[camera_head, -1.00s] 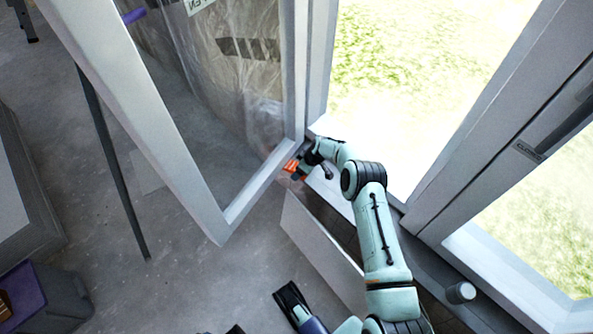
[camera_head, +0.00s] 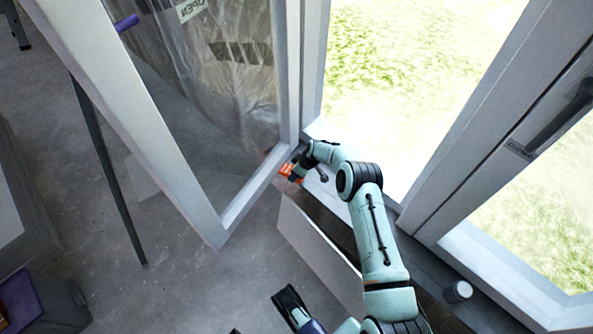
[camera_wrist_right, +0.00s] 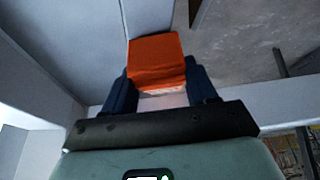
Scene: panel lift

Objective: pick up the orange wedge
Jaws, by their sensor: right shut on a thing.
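I cannot tell whether the wedge still touches the floor or the door.
The open door's pale frame (camera_head: 165,130) stands just left of the wedge. A white panel (camera_head: 318,250) stands below my right arm. A second window frame (camera_head: 490,130) with a dark handle is on the right.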

